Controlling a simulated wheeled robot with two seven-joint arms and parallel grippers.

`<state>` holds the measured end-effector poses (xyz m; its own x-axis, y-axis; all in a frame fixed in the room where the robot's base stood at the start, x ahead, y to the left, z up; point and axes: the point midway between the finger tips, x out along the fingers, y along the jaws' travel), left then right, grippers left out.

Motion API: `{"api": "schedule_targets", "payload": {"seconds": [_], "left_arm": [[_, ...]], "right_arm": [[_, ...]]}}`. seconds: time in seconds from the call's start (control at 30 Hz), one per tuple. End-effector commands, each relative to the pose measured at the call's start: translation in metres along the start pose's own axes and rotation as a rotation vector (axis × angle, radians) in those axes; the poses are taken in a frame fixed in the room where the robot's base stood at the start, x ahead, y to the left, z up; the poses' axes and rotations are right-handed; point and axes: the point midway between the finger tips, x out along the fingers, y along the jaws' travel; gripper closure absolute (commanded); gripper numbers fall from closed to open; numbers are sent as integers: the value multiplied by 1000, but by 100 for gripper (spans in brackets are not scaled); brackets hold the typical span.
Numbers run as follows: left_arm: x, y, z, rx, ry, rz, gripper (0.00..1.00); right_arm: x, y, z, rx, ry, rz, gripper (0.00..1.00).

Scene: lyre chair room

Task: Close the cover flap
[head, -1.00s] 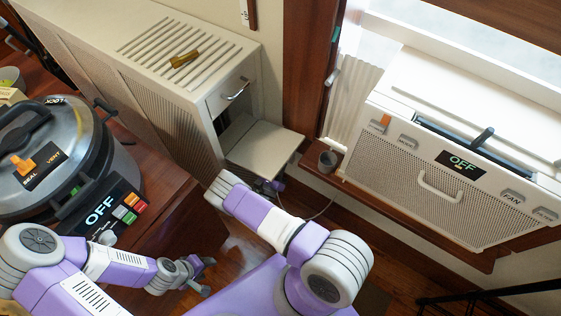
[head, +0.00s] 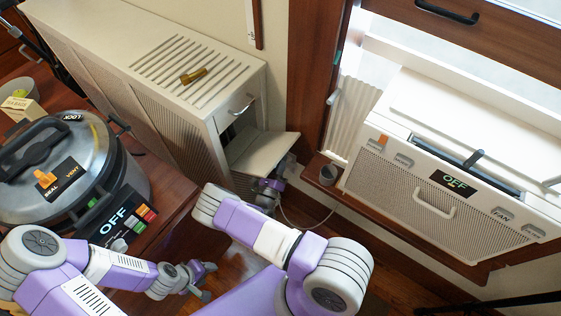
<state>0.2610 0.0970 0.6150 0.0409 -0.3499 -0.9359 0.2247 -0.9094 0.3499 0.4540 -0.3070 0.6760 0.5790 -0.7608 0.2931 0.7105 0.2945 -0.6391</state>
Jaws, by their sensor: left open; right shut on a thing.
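The cover flap (head: 264,151) is a cream panel at the front end of the cream radiator cabinet (head: 165,115). It hangs open, sticking out below the drawer-like front with the handle, and is tilted. A dark opening shows behind it. My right gripper (head: 284,168) is at the flap's outer right edge, shut on it; its fingertips are partly hidden by the flap. My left gripper (head: 208,281) is open and empty, low beside the brown wooden counter, apart from the flap.
A pressure cooker (head: 60,170) stands on the wooden counter at left. A brass piece (head: 194,76) lies on the cabinet's slatted top. A grey cup (head: 327,174) stands on the wooden sill right of the flap, near a window unit (head: 450,190) reading OFF. A thin cord hangs below the flap.

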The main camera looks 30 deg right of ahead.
Motion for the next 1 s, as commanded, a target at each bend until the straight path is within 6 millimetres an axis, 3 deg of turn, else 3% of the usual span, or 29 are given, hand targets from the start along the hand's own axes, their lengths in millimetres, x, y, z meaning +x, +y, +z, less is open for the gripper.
{"api": "schedule_targets", "payload": {"seconds": [0.17, 0.2, 0.33, 0.67, 1.0], "left_arm": [[0, 0, 0, 0, 0, 0, 48], [0, 0, 0, 0, 0, 0, 48], [0, 0, 0, 0, 0, 0, 48], [-1, 0, 0, 0, 0, 0, 48], [-7, 2, 0, 0, 0, 0, 48]], "right_arm": [[0, -1, 1, 2, -3, -3, 100], [0, -1, 1, 2, -3, -3, 80], [0, 0, 1, 2, -3, -2, 62], [-4, 0, 0, 1, -2, 1, 62], [-56, 0, 1, 1, -3, 3, 62]]}}
